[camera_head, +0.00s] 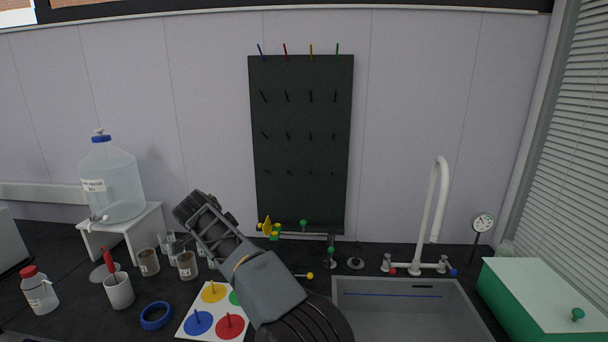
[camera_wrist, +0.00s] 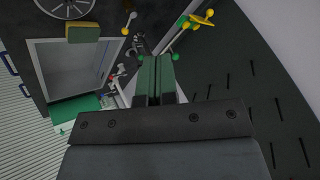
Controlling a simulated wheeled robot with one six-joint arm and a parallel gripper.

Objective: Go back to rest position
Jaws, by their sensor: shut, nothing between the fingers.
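My gripper (camera_head: 189,207) is raised over the dark bench in the head view, reaching up and to the left in front of the wall. In the wrist view my gripper (camera_wrist: 156,75) shows its two green-lined fingers pressed together with nothing between them. The fingers touch no object in either view. My arm hides part of the bench behind it and part of the colored-dot board (camera_head: 188,324).
A black peg panel (camera_head: 302,140) hangs behind. A sink (camera_head: 405,310) with a white faucet (camera_head: 436,205) and a green box (camera_head: 545,300) are right. A water jug (camera_head: 112,180) on a white stand (camera_head: 152,222), a cup (camera_head: 119,292), a red-capped bottle (camera_head: 40,293) and a blue ring (camera_head: 156,316) are left.

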